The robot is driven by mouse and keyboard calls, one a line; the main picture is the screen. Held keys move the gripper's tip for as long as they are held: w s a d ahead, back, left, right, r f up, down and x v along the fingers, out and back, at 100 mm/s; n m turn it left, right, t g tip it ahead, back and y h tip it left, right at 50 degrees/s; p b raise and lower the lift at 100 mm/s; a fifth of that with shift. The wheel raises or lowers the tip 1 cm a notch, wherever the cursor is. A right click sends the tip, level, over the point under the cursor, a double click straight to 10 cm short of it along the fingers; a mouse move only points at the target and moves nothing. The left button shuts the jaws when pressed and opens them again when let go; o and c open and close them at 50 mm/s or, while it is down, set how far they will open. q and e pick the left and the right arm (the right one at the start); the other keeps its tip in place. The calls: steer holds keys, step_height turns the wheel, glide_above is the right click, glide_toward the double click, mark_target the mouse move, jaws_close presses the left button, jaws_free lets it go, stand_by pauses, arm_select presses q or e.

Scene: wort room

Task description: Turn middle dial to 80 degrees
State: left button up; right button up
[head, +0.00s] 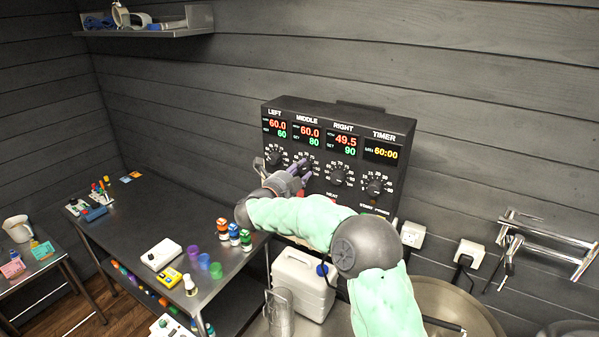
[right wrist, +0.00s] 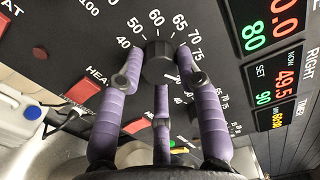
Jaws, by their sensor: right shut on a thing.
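The black control panel (head: 335,115) has dials marked LEFT, MIDDLE, RIGHT and TIMER. The MIDDLE display (head: 310,135) reads 60.0 now and 80 set. My right gripper (head: 303,170) reaches up to the panel at the middle dial and mostly hides it in the head view. In the right wrist view the dark round middle dial (right wrist: 158,60) sits between its purple fingers, which are shut on it. My left gripper is not in view.
The left dial (head: 275,158), right dial (head: 338,176) and timer dial (head: 375,188) are close by. The RIGHT display (head: 342,144) reads 49.5 and 90. A white jug (head: 302,284) stands below the panel. A dark side table (head: 150,215) with small bottles is at the left.

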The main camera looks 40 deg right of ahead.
steer(key=shift+f, duration=0.15)
stand_by(0.3)
steer(key=o, duration=1.1)
steer(key=shift+s+d, duration=0.1)
steer(key=shift+o, duration=0.2)
steer(key=v, duration=1.2)
